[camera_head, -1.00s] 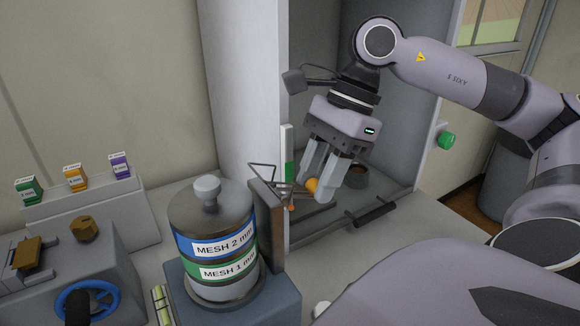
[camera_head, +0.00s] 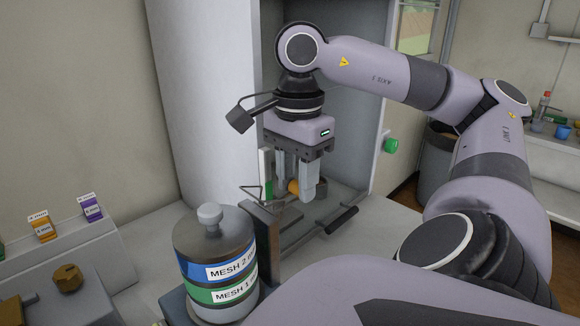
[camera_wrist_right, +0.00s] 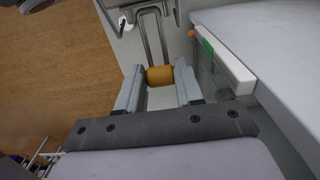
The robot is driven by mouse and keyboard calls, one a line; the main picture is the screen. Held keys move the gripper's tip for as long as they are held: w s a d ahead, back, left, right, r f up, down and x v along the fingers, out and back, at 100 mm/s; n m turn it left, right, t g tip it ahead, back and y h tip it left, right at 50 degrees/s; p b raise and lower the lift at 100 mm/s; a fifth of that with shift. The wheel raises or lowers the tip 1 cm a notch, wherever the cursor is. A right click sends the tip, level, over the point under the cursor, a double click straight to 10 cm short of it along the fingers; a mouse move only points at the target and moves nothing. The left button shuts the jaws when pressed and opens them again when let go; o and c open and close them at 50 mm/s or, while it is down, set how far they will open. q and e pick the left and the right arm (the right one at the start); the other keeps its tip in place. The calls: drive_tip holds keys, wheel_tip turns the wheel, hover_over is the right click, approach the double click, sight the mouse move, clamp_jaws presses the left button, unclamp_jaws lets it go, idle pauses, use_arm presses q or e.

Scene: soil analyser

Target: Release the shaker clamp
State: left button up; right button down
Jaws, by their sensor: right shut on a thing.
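The sieve stack (camera_head: 214,262), grey with blue "MESH 2 mm" and green "MESH 1 mm" bands, stands upright with a knobbed lid. Behind it is a dark upright plate (camera_head: 262,235) with a thin wire frame (camera_head: 262,194) at its top. My right gripper (camera_head: 297,188), pointing down beyond the plate, is shut on an orange cylindrical grip (camera_head: 293,187). In the right wrist view the orange grip (camera_wrist_right: 160,76) lies crosswise between the fingers, at the end of a bent metal wire loop (camera_wrist_right: 152,38). I cannot tell how the clamp joins the stack. My left gripper is not in view.
A white cabinet wall (camera_head: 205,100) rises left of the gripper. Coloured boxes (camera_head: 90,208) stand at left.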

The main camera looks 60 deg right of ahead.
sight(297, 184)
idle(0.3)
drive_tip(key=c, duration=0.7)
unclamp_jaws()
drive_tip(key=shift+r, duration=0.1)
wheel_tip(297, 184, up, 6)
drive_tip(key=p, duration=0.3)
drive_tip(key=shift+a+f, duration=0.1)
drive_tip(key=shift+f, duration=0.3)
drive_tip(key=shift+r, duration=0.9)
